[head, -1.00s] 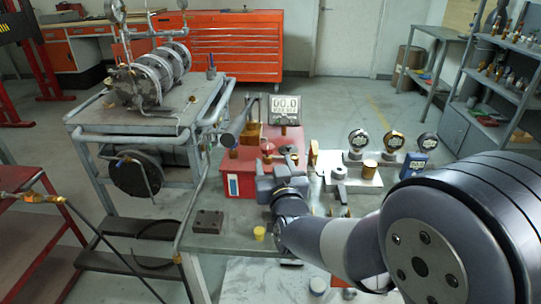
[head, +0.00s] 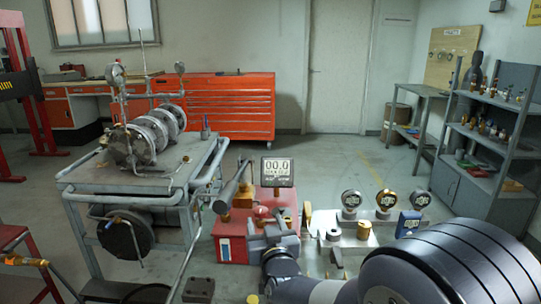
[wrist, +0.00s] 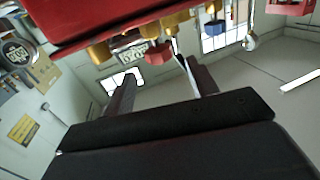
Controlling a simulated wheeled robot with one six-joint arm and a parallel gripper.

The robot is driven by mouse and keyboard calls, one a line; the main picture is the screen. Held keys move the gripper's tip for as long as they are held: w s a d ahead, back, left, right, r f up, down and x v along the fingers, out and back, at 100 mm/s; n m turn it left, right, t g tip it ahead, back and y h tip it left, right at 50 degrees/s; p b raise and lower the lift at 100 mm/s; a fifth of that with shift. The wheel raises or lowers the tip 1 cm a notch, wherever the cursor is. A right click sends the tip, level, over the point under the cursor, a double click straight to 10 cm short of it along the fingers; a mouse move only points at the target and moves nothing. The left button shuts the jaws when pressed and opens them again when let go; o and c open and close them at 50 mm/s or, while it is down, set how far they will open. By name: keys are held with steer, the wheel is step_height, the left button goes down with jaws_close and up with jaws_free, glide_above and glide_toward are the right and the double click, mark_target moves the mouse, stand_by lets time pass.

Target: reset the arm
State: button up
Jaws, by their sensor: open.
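My gripper (head: 272,238) is at the front right of the red valve unit (head: 233,248) on the bench in the head view. Its fingers are hard to make out there. In the wrist view, the two dark fingers of my gripper (wrist: 160,78) stand apart with nothing held between them. The red body (wrist: 80,22) with its brass fittings (wrist: 140,32) fills the top of that view, close beyond the fingers. I cannot tell whether a finger touches it. The unit's digital display (head: 277,172) reads 00.0 in the head view.
Several round gauges (head: 385,201) and a blue meter (head: 409,223) stand right of the unit. A dark block (head: 199,289) lies at the front left. A pump cart (head: 140,178) stands left, a grey shelf (head: 490,130) right. Open floor lies behind the bench.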

mark_target(263, 213)
steer(key=x, duration=0.6)
steer(key=shift+w+p, duration=0.35)
steer(key=shift+r+y, duration=0.1)
steer(key=shift+y, duration=0.2)
steer(key=shift+s+a+f, duration=0.1)
steer(key=shift+f, duration=0.1)
steer(key=b+v, duration=0.1)
steer(key=v, duration=1)
steer(key=x, duration=1.1)
steer(key=shift+p, duration=0.4)
steer(key=shift+r+n+p, duration=0.25)
steer(key=shift+n+p, duration=0.05)
steer(key=shift+p, duration=0.3)
steer(key=shift+n+y+p, duration=0.3)
steer(key=shift+y+p, duration=0.2)
steer(key=shift+y, duration=0.1)
steer(key=shift+g, duration=0.3)
